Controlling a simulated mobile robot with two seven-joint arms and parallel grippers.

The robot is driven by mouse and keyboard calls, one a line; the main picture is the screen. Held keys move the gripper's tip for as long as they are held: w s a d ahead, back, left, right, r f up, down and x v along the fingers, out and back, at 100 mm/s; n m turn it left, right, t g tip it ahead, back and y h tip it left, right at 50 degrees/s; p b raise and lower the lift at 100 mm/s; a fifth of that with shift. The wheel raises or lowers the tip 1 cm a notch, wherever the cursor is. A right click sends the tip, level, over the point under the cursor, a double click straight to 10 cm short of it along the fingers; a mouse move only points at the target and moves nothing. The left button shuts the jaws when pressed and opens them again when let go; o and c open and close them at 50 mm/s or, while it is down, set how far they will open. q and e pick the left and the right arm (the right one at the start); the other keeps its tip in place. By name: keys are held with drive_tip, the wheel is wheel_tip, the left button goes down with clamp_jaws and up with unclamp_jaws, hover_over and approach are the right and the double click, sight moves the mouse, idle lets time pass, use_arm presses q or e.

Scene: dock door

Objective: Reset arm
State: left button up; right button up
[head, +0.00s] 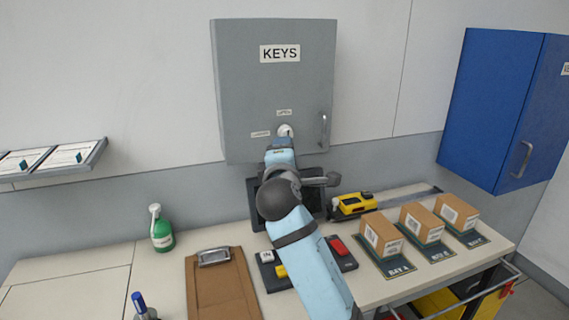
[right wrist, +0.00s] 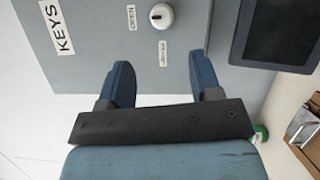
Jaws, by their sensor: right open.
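My right gripper (head: 281,142) is in front of the lower part of the grey KEYS cabinet (head: 240,90), just below its round white knob (head: 285,130). In the right wrist view my right gripper (right wrist: 165,78) is open, with nothing between its two blue fingers. The knob (right wrist: 161,16) shows there beyond the fingertips, apart from them. Its small dark mark appears to lie on the side toward the OPEN label (right wrist: 131,17). The LOCKED label (right wrist: 163,53) is on another side of the knob. The cabinet door looks closed. My left gripper is not in view.
A dark tablet (right wrist: 278,30) stands under the cabinet. A blue cabinet (head: 492,110) hangs at right.

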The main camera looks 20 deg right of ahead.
drive_tip(key=shift+s+a, duration=0.25)
drive_tip(key=shift+s, duration=0.45)
drive_tip(key=shift+f, duration=0.15)
drive_tip(key=s+d+f+m+g+y, duration=0.25)
drive_tip(key=s+f, duration=0.45)
drive_tip(key=f, duration=0.4)
drive_tip(key=s+d+f+m+g+y, duration=0.1)
drive_tip(key=s+d+f+m+g, duration=0.3)
drive_tip(key=s+f, duration=0.6)
drive_tip(key=s+d+f+m+g+y, duration=0.1)
drive_tip(key=s+f+m+g, duration=0.2)
drive_tip(key=s+f, duration=0.55)
drive_tip(key=s+d+f+m+g+y, duration=0.15)
drive_tip(key=s+f+m+g, duration=0.25)
drive_tip(key=s, duration=1)
drive_tip(key=w+a+f+t+y+p, duration=0.3)
drive_tip(key=w+a+f+t, duration=0.2)
drive_tip(key=f, duration=0.5)
drive_tip(key=shift+a+n+t, duration=0.45)
drive_tip(key=shift+a+t, duration=0.7)
drive_tip(key=shift+a, duration=0.05)
drive_tip(key=shift+r, duration=0.1)
